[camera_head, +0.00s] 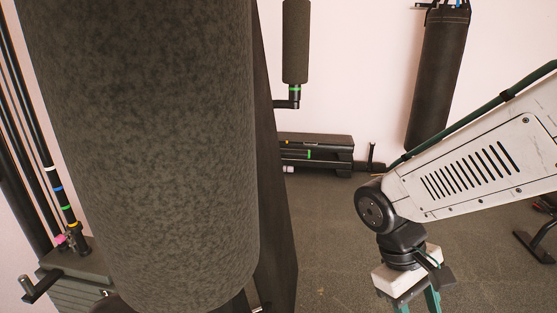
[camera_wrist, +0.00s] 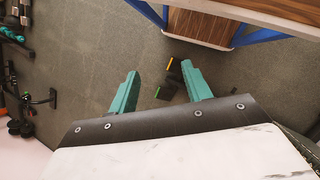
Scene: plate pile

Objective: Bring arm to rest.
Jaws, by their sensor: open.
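My gripper (camera_wrist: 160,70) is open, with its two teal fingers spread apart and nothing held between them. In the head view my gripper (camera_head: 416,306) hangs from my white arm at the lower right, pointing down, and its fingertips are cut off by the bottom edge. Beyond the fingers, the wrist view shows dark grey floor. No plate can be clearly told in either view.
A large dark padded cylinder (camera_head: 150,150) fills the left of the head view. A punching bag (camera_head: 438,80) hangs at the back. A wooden-topped piece with blue legs (camera_wrist: 205,28) stands at the top of the wrist view. Open floor (camera_head: 335,230) lies between.

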